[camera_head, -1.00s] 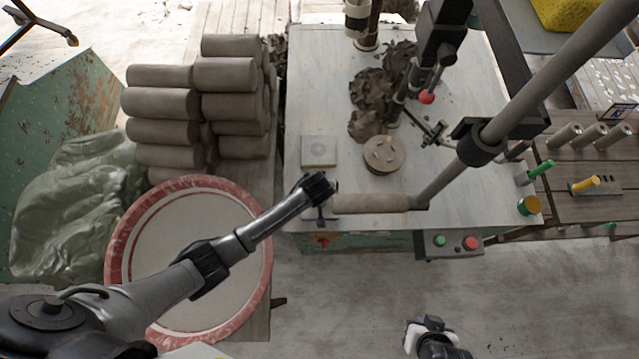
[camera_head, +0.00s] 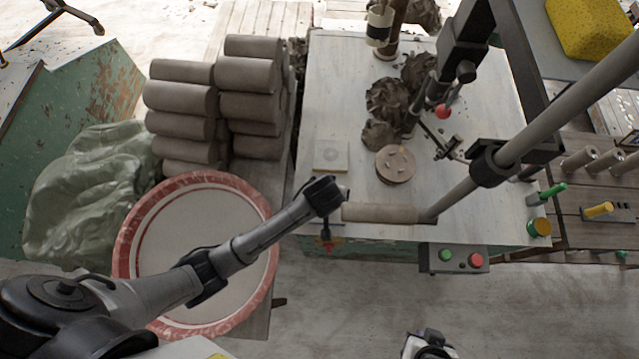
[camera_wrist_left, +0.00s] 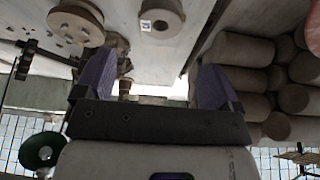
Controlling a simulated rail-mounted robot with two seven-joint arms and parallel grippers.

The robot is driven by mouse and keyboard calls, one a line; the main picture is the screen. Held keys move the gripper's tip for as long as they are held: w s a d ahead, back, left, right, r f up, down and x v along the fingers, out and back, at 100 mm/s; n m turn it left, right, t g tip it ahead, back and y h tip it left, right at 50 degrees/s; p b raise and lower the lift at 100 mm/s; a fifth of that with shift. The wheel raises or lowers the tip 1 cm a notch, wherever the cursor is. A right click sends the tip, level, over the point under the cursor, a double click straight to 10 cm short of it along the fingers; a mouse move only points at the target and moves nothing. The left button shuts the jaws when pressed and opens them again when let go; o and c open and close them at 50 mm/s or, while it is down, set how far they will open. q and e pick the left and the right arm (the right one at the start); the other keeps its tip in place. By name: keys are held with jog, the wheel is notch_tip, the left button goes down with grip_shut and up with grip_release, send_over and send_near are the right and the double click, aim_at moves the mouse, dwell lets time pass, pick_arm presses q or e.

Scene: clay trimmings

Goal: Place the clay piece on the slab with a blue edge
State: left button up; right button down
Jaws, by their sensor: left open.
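A flat grey square slab (camera_head: 330,156) lies on the table at its front left; I cannot make out a blue edge on it. A round brown disc (camera_head: 396,165) bearing small light pieces lies to its right, and a disc (camera_wrist_left: 76,20) also shows at the top left of the left wrist view. I cannot single out the clay piece. My left gripper (camera_head: 326,232) hangs at the table's front edge, below the slab in the head view. In the left wrist view its purple fingers (camera_wrist_left: 153,85) are apart with nothing between them. My right gripper (camera_head: 428,345) is partly cut off at the bottom edge.
Stacked clay cylinders (camera_head: 250,108) and a red-rimmed round tub (camera_head: 200,250) stand left of the table (camera_head: 320,100). Dark clay lumps (camera_head: 388,98) lie behind the disc. A roller handle (camera_head: 385,212) and slanted bar (camera_head: 550,105) cross the front right. The floor in front is clear.

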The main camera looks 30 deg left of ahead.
pick_arm(q)
jog(key=shift+s+r, duration=0.1)
jog(key=shift+r, duration=0.1)
jog(key=s+a+r+m, duration=0.1)
jog(key=s+a, duration=0.2)
jog(key=s, duration=0.4)
jog(key=s+a+r+m+h, duration=0.1)
jog(key=s+a+m, duration=0.1)
jog(key=s, duration=0.5)
jog(key=s+a+r+m, duration=0.1)
jog(key=s+a, duration=0.3)
jog(key=s, duration=0.4)
jog(key=shift+r+m+g+h, duration=0.3)
jog(key=shift+r+m+g, duration=0.1)
jog(key=shift+m, duration=0.3)
jog(key=shift+s, duration=0.1)
notch_tip(320, 180, up, 7)
jog(key=p, duration=0.7)
